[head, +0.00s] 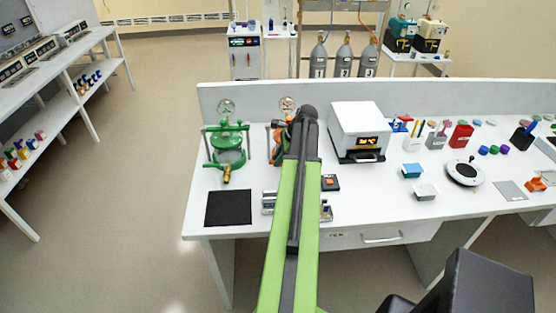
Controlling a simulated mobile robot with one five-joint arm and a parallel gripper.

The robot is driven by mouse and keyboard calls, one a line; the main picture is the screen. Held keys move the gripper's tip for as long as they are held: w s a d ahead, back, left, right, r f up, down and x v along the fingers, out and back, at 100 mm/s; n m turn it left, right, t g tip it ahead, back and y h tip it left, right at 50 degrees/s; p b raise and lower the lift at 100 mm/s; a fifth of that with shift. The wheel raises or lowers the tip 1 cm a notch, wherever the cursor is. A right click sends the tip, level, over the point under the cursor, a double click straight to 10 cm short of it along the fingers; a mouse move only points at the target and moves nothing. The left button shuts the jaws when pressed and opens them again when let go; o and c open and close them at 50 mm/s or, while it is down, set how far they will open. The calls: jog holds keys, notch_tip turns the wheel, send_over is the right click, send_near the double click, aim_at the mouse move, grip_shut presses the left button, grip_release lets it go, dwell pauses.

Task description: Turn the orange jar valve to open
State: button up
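The orange jar (277,151) stands on the white bench, to the right of a green jar (228,148). My green and black arm reaches up from the bottom of the view and covers most of the orange jar. Only its left side shows, with a round gauge (287,104) above it. I cannot make out its valve, which seems to be behind my arm, so I cannot tell its position. The green jar shows a brass fitting at its lower front. My gripper does not show; the far end of my arm is hidden behind its own links.
A white oven-like box (358,128) stands close to the right of my arm. A black mat (229,208) lies at the bench's front left. Small devices (330,183) sit around my arm. A round scale (464,172) and coloured items fill the right side.

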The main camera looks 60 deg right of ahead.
grip_shut()
dwell(1.1)
